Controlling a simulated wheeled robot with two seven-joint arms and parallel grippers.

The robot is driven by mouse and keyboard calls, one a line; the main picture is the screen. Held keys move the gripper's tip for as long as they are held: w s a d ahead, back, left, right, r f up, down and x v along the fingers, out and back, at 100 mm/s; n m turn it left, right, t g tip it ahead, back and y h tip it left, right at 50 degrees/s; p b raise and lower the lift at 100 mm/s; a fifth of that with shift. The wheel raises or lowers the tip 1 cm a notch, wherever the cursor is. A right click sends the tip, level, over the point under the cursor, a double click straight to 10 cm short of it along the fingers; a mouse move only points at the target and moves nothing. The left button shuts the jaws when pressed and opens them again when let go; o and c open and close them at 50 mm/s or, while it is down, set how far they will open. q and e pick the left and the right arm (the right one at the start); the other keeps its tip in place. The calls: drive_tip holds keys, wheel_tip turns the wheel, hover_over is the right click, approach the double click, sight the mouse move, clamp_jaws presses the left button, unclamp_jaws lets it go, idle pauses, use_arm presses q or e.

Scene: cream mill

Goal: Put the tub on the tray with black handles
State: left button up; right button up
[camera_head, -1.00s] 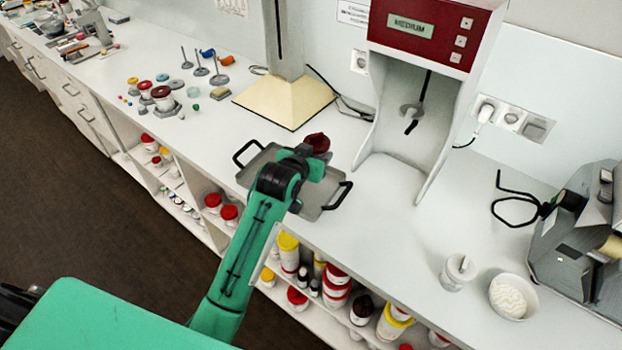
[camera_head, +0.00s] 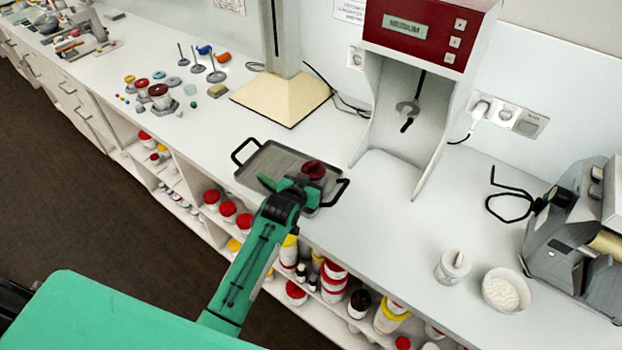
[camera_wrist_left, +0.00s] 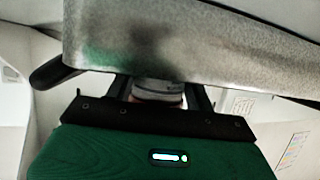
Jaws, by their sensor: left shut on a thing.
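The tub shows its dark red lid (camera_head: 314,169) in the head view, over the right part of the grey tray. In the left wrist view a pale bit of the tub (camera_wrist_left: 158,91) shows between the fingers. The tray (camera_head: 268,160) has a black handle at each end and lies on the white counter. Its grey surface (camera_wrist_left: 190,45) fills the top of the wrist view. My left gripper (camera_head: 299,183) is shut on the tub at the tray's front right. I cannot tell if the tub touches the tray. My right gripper is out of view.
A red and white machine (camera_head: 425,45) stands right of the tray. A column on a cream base (camera_head: 283,98) stands behind it. A white pot (camera_head: 453,267) and a bowl (camera_head: 506,290) are at right. Open shelves with several tubs lie below the counter edge.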

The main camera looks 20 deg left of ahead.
use_arm(q)
drive_tip(key=shift+f, duration=0.15)
drive_tip(key=o, duration=1.4)
drive_tip(key=shift+c, duration=0.2)
drive_tip(key=shift+r, duration=0.2)
drive_tip(key=b+v, duration=0.2)
drive_tip(key=v, duration=0.8)
drive_tip(key=shift+s, duration=0.2)
drive_tip(key=shift+v, duration=0.8)
drive_tip(key=shift+r, duration=0.1)
